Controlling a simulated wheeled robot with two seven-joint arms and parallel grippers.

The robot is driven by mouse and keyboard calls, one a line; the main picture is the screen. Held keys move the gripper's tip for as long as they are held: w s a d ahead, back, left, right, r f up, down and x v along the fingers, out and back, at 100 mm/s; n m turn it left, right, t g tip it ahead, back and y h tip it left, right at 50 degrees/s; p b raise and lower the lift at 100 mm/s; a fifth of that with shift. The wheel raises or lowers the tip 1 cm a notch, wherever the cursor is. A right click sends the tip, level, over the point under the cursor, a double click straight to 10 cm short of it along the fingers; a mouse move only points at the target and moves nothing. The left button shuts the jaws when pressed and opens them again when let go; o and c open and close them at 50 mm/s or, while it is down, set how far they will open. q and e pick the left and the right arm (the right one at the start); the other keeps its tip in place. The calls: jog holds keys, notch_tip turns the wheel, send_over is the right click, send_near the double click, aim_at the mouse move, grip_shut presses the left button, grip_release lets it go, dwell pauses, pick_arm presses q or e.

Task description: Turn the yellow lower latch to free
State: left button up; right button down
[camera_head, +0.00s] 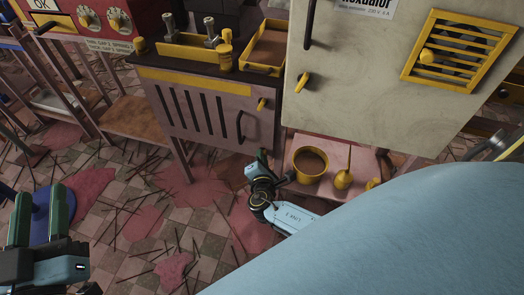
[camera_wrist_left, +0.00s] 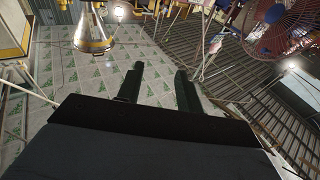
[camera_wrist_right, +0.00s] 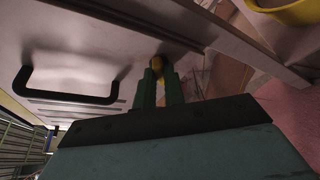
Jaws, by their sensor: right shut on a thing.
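My right gripper (camera_head: 262,158) is at the lower right part of the pale cabinet door (camera_head: 222,122). In the right wrist view its green fingers (camera_wrist_right: 159,78) are closed around the yellow lower latch (camera_wrist_right: 157,62), of which only a small rounded part shows. The gripper hides this latch in the head view. A yellow upper latch (camera_head: 262,104) shows higher on the same door. My left gripper (camera_head: 40,205) is open and empty at the lower left; its spread fingers show in the left wrist view (camera_wrist_left: 158,82).
A black door handle (camera_head: 240,126) is left of the latches; it shows in the right wrist view (camera_wrist_right: 66,98). A low table (camera_head: 330,152) with a yellow pot (camera_head: 311,164) stands right of my right gripper. A large pale cabinet (camera_head: 375,80) rises behind. Sticks litter the tiled floor.

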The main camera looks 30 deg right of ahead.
pick_arm(q)
jog(key=s+a+f+g+y+p, duration=0.2)
jog(key=s+f+g, duration=0.3)
jog(key=f, duration=0.3)
jog(key=s+a+f+g+y+p, duration=0.2)
jog(key=s+a+f+g, duration=0.2)
jog(key=f+g, duration=0.4)
jog(key=shift+s+a+f+n+y+p, duration=0.15)
jog(key=shift+s+f+n+y+p, duration=0.15)
jog(key=shift+s+n+y, duration=0.15)
pick_arm(e)
jog(key=shift+w+a+r+n+g+h, duration=0.1)
jog(key=shift+n+g+h, duration=0.3)
jog(key=shift+n+g, duration=0.7)
jog(key=shift+w+a+r+n+g+h, duration=0.1)
jog(key=shift+n+g+h, duration=0.35)
jog(key=shift+n, duration=1.15)
pick_arm(q)
jog(key=shift+s, duration=0.1)
pick_arm(e)
jog(key=c, duration=1.5)
grip_release()
